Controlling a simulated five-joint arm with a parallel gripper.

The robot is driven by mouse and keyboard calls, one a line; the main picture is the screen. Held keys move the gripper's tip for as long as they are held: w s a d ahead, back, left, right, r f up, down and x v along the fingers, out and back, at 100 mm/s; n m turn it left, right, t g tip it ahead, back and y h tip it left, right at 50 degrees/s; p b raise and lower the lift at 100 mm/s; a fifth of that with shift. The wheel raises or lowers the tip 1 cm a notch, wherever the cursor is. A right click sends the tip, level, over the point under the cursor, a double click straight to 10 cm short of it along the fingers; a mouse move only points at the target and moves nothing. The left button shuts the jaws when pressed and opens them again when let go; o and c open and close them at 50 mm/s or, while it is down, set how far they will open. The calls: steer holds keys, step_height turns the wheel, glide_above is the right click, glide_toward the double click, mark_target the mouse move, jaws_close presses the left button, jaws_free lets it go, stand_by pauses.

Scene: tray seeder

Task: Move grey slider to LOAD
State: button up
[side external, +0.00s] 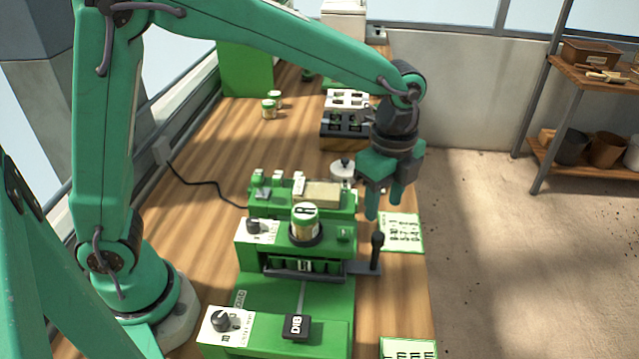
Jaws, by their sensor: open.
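A grey plate (366,269) with an upright black knobbed handle (377,248) sticks out of the right side of the green seeder (255,247); it looks like the grey slider. No LOAD mark is readable at this size. My gripper (384,200) hangs just above and behind the handle, fingers pointing down. It is open and empty, apart from the handle. A canister marked R (304,222) stands upright on top of the seeder.
A black block marked DIB (296,326) sits on the green front part, with a dial (222,320) to its left. A green unit with switches (318,196) stands behind the seeder. A printed card (401,233) lies right of it. Black trays (345,124) stand farther back.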

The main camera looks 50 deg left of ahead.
mark_target(379, 235)
steer(key=shift+f, duration=3.85)
jaws_close()
